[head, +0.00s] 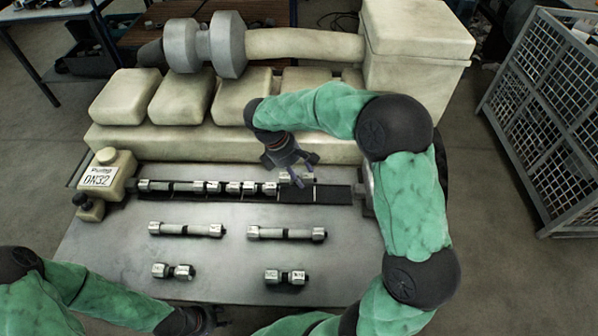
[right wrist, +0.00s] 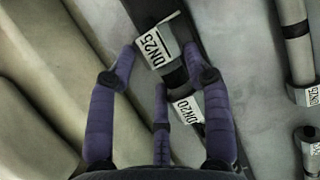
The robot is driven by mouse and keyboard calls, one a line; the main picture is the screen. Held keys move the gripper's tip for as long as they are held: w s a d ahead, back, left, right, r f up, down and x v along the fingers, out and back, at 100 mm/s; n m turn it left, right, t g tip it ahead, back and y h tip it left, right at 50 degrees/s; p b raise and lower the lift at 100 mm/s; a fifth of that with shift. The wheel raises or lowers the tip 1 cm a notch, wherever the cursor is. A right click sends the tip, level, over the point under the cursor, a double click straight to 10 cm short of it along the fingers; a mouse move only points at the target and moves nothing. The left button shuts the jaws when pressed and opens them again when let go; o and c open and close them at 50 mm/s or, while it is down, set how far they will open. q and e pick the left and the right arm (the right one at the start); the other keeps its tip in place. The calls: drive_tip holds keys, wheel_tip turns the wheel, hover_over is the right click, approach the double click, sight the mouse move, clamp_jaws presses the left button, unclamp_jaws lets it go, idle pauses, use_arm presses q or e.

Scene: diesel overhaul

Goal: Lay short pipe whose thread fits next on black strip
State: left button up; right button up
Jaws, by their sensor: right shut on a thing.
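My right gripper (head: 300,172) is over the right part of the black strip (head: 334,194) in the head view. It is shut on a short pipe (head: 297,180), at the right end of the row of pipes. In the right wrist view this pipe has a nut marked DN25 (right wrist: 156,46) and one marked DN20 (right wrist: 187,108). I cannot tell whether it rests on the strip. Other pipes with metal nuts (head: 207,187) lie in line on the strip from the pump (head: 105,180), labelled DN32. My left gripper (head: 208,322) is at the bottom edge, its fingers unclear.
Two longer pipes (head: 187,229) (head: 287,233) and two short pipes (head: 173,271) (head: 286,277) lie on the grey table (head: 230,265) in front of the strip. A large pale engine block (head: 180,143) stands behind. A mesh crate (head: 555,110) stands right.

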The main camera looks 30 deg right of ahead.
drive_tip(key=shift+f+b, duration=0.8)
drive_tip(key=shift+f, duration=1.7)
drive_tip(key=shift+f, duration=0.15)
drive_tip(key=o, duration=1.4)
drive_tip(key=shift+o, duration=0.2)
drive_tip(key=v, duration=1.2)
drive_tip(key=shift+d, duration=0.1)
